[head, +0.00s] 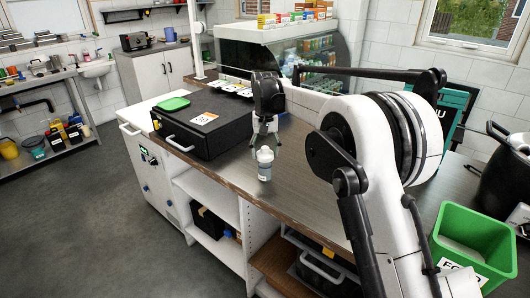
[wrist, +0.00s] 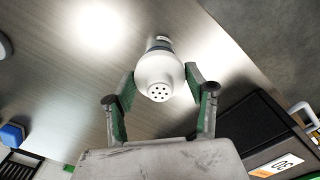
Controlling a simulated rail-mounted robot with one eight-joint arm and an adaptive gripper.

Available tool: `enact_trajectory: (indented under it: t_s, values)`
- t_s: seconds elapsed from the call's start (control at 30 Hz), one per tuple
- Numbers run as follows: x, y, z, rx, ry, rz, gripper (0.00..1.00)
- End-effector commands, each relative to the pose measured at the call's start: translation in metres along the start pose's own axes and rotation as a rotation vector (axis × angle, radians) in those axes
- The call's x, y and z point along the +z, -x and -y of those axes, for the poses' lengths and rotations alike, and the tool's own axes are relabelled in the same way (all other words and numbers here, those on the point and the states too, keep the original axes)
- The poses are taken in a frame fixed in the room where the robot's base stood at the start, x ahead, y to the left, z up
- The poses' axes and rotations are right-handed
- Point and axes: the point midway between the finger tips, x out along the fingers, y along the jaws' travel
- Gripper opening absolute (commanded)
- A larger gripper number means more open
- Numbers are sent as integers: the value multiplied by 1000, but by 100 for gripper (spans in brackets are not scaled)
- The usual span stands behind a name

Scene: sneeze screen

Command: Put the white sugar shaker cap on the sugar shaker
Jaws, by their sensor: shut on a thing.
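The white sugar shaker cap (wrist: 158,72) is between the fingertips of my gripper (wrist: 160,82) in the wrist view. Its domed top with several dark holes faces the camera. My gripper is shut on the cap. In the head view my gripper (head: 265,139) points down over the counter. The sugar shaker (head: 265,170), pale with a label, stands upright directly below it, with white at its top. In the wrist view a grey-blue part of the shaker (wrist: 159,44) shows behind the cap; the rest is hidden. I cannot tell whether the cap is seated on it.
The wooden counter (head: 300,185) is clear around the shaker. A green bin (head: 470,240) and a dark pot (head: 508,180) are at the right. The counter's front edge is close to the shaker.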

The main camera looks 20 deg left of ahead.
Motion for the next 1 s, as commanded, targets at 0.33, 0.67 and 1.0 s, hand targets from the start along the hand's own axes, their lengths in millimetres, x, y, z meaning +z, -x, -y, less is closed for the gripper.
enact_trajectory:
  t_s: [0.33,0.67,1.0]
  values:
    - [0,6,0,0,0,0,35]
    - [0,18,0,0,0,0,35]
    - [0,33,0,0,0,0,35]
